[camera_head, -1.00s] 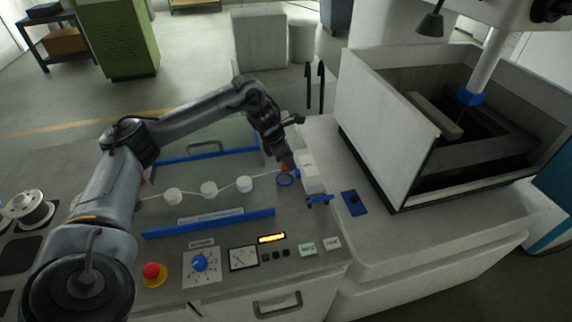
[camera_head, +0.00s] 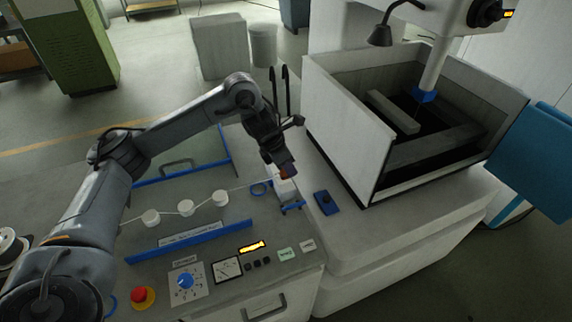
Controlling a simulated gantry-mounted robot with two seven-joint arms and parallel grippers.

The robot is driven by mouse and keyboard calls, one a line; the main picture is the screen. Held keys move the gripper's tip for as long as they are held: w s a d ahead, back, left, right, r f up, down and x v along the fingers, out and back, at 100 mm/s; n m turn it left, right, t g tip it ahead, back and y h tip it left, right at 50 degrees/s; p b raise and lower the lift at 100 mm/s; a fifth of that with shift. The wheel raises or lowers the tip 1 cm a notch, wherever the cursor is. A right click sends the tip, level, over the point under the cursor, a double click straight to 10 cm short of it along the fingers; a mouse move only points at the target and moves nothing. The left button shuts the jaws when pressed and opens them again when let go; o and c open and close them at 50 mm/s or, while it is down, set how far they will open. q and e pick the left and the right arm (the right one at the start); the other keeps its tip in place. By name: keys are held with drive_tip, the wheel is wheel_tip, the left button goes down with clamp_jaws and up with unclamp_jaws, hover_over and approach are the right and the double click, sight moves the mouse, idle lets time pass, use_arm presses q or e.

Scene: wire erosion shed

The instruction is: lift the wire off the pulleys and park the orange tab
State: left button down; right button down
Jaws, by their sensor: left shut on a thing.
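My left gripper (camera_head: 283,170) is shut on the small orange tab (camera_head: 284,175), just above the white block (camera_head: 285,189); the fingers hide much of the tab. I cannot tell whether the tab touches the block. The thin pale wire (camera_head: 245,190) runs leftward from near the gripper along the white pulleys (camera_head: 186,208), which stand in a row on the grey bench. Whether it rests in their grooves is too small to tell. My right gripper is out of view.
A blue plate with a knob (camera_head: 327,202) lies to the right, before the open tank (camera_head: 345,135). Blue rails (camera_head: 190,241) flank the pulleys. A red button (camera_head: 139,295) and dials are in front.

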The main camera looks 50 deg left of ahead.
use_arm(q)
drive_tip(key=shift+r, duration=0.6)
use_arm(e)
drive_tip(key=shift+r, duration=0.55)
use_arm(q)
drive_tip(key=shift+a+f, duration=0.1)
drive_tip(key=shift+f, duration=0.05)
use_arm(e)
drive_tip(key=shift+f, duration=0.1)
use_arm(q)
drive_tip(key=shift+s+a+f, duration=0.2)
drive_tip(key=shift+a+f, duration=0.2)
drive_tip(key=shift+a, duration=0.2)
drive_tip(key=shift+s+a+f, duration=0.2)
drive_tip(key=shift+a+f, duration=0.15)
drive_tip(key=shift+a, duration=0.25)
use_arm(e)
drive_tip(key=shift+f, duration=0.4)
